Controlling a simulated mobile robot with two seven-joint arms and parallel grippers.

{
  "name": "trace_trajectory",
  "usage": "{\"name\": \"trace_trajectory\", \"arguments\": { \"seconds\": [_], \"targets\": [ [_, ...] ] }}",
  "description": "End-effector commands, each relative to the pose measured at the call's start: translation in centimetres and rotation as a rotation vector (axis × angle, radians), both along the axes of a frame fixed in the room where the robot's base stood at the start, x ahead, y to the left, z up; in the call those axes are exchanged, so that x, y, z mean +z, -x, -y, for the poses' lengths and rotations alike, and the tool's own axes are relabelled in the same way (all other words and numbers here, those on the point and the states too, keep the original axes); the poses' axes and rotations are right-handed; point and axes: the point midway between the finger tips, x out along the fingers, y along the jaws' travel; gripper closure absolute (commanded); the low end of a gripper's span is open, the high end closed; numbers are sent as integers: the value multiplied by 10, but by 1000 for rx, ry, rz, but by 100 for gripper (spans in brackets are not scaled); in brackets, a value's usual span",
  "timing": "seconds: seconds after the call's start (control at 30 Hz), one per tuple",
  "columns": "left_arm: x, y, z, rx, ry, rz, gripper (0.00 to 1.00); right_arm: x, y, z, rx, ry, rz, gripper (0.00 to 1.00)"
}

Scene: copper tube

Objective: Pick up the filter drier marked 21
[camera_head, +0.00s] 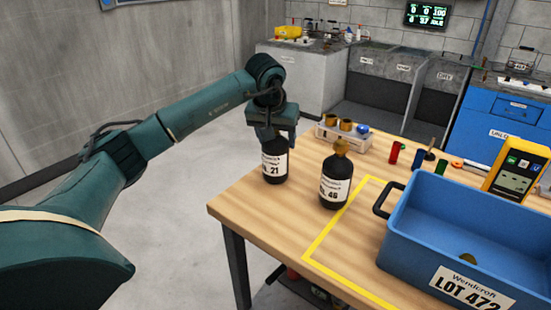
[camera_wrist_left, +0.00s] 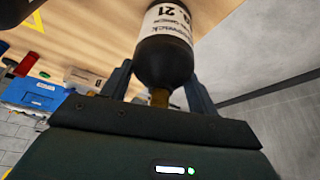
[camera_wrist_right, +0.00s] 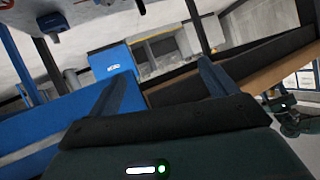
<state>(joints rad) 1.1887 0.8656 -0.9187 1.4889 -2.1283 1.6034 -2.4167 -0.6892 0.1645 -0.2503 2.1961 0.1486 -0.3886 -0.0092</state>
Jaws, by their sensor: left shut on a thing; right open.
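The filter drier marked 21 (camera_head: 274,167) is a black bottle-shaped canister with a white label, upright at the left end of the wooden table. My left gripper (camera_head: 268,138) is shut on its top from above. In the left wrist view the drier (camera_wrist_left: 166,52) shows its "21" label, with its brass neck (camera_wrist_left: 160,97) between the fingers of my left gripper (camera_wrist_left: 160,90). I cannot tell whether its base touches the table. My right gripper (camera_wrist_right: 165,85) is open with nothing between its fingers; it is not in the head view.
A second drier marked 46 (camera_head: 336,178) stands close to the right. A yellow tape line (camera_head: 318,240) borders a blue crate (camera_head: 400,240) labelled LOT 472. A rack with copper fittings (camera_head: 342,133) stands behind; a yellow meter (camera_head: 515,172) is at the right.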

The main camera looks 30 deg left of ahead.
Motion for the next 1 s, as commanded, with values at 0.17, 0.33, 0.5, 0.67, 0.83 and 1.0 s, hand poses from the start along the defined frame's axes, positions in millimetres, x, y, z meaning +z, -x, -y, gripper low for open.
{"name": "trace_trajectory", "arguments": {
  "seconds": [0.17,0.33,0.5,0.67,0.83,1.0],
  "targets": [
    [0,0,-1,1,-1,0,90,-1,2,0,0,1,-5,15],
    [2,0,-1,1,1,4,100,-2,2,0,0,0,-6,15],
    [3,0,-1,1,1,4,100,-2,2,0,0,0,-6,15],
    [16,-1,0,1,1,6,100,-1,2,0,0,0,-7,15],
    [49,-1,0,1,1,10,100,0,2,0,1,0,-9,15],
    [80,-1,0,2,1,9,100,2,0,-1,2,2,-8,15]
  ]
}}
